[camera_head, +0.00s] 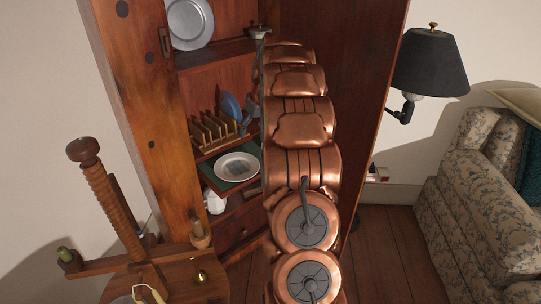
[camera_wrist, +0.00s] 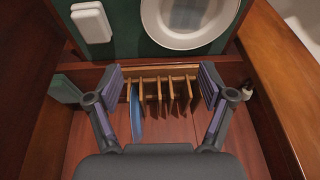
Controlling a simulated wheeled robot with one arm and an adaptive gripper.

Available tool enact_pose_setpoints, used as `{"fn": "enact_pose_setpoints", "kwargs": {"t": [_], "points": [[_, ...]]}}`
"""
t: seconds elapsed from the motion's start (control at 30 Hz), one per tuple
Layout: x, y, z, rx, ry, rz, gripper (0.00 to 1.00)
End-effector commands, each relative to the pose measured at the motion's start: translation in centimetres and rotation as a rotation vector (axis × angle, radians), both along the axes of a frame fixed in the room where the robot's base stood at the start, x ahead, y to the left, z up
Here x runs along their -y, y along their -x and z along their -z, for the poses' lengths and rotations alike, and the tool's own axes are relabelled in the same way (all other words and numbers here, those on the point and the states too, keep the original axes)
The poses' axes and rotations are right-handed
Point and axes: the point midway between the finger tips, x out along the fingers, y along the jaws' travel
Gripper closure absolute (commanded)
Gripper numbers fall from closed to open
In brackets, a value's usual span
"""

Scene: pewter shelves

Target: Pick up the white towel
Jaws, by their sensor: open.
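A white, rounded rectangular thing (camera_wrist: 91,22), which looks like a folded towel, lies flat on a green surface at the upper left of the wrist view. I cannot make it out in the head view, where my copper arm covers part of the shelf. My gripper (camera_wrist: 162,86) is open and empty in the wrist view. Its fingers are spread over the wooden plate rack, and the white thing lies apart from them, beyond the left finger. In the head view I cannot clearly see the fingers.
The wooden rack (camera_head: 210,132) holds a blue plate (camera_head: 230,106). A pale plate (camera_head: 237,166) lies on the green surface (camera_head: 214,169), beside the white thing in the wrist view. Tall wooden cabinet sides (camera_head: 145,120) border the shelves. A lamp (camera_head: 430,62) and floral sofa (camera_head: 480,190) stand right.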

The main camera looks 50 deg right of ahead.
Motion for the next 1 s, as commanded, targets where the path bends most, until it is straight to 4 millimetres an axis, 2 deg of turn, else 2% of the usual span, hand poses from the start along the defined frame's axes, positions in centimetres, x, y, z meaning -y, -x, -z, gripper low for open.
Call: {"fn": "enact_pose_setpoints", "kwargs": {"t": [0.03, 0.1, 0.2, 0.3, 0.5, 0.87, 1.0], "points": [[2.1, -0.1, 1.7, 0.013, 0.009, 0.009, 0.19], [4.5, -0.1, 3.0, 0.028, 0.020, 0.013, 0.19], [7.3, 0.0, 4.3, 0.048, 0.040, 0.017, 0.19], [9.1, 0.1, 5.2, 0.059, 0.049, 0.019, 0.19], [10.4, 0.1, 6.2, 0.067, 0.059, 0.020, 0.19], [10.6, -0.9, 8.7, 0.068, 0.059, 0.021, 0.19], [10.8, -1.4, 10.4, 0.065, 0.059, 0.021, 0.19]]}}
